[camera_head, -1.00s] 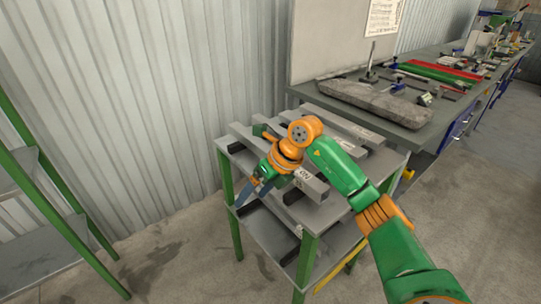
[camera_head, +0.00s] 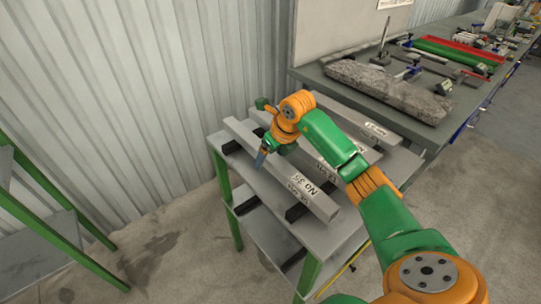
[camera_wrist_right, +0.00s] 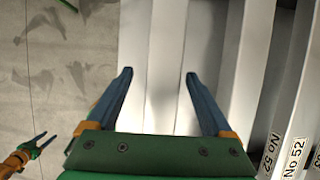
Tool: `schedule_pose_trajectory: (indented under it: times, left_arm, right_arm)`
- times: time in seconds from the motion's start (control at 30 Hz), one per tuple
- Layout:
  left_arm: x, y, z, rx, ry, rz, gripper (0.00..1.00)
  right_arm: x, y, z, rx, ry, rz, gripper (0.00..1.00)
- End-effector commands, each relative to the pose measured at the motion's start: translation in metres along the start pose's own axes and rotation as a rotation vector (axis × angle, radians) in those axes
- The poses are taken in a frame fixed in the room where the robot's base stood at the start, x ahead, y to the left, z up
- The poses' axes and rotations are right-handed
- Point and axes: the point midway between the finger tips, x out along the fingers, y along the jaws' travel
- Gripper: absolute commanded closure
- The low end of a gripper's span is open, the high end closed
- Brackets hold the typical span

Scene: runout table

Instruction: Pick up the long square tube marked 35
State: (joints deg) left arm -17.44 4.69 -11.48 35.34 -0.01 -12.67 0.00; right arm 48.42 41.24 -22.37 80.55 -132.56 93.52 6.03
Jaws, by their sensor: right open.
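The long square tube marked "No 35" (camera_head: 303,184) is a grey bar lying at the near side of the table top, its label on the upper face toward its right end. It rests across dark supports. My right gripper (camera_head: 262,158) is pointed down over its middle part. In the right wrist view my right gripper (camera_wrist_right: 158,75) is open and empty, its blue fingers either side of a pale long bar (camera_wrist_right: 165,45); its label is not visible there. I cannot tell the height gap. My left gripper (camera_wrist_right: 48,138) shows small at the lower left, fingers apart.
Further tubes lie alongside on the table (camera_head: 240,172); one marked "No 52" (camera_wrist_right: 292,155) shows in the wrist view. A bench (camera_head: 440,125) with a stone slab (camera_head: 385,90) stands behind on the right. A corrugated wall (camera_head: 150,80) rises behind; a green rack (camera_head: 45,215) stands left.

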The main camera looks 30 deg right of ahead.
Motion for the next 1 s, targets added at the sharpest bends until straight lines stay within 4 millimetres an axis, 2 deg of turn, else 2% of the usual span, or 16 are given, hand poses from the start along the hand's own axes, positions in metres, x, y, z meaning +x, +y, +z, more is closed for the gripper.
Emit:
schedule_pose_trajectory:
  times: [0.2,0.23,0.53,1.0]
  left_arm:
    - [0.0002,-0.0005,-0.0033,0.000,0.006,-0.001,0.50]
    - [0.0003,-0.0005,-0.0038,0.000,0.007,-0.001,0.50]
    - [0.0002,-0.0002,-0.0047,-0.001,0.010,0.000,0.50]
    - [-0.0048,0.0007,-0.0055,-0.001,0.010,0.001,0.50]
  right_arm:
    - [0.0046,-0.0001,-0.0005,-0.001,0.000,-0.001,0.15]
    - [0.0046,-0.0001,-0.0005,-0.001,0.000,-0.001,0.18]
    - [0.0041,0.0000,-0.0002,-0.001,-0.001,0.000,0.99]
    - [-0.0013,-0.0002,0.0023,-0.001,-0.003,-0.001,1.00]
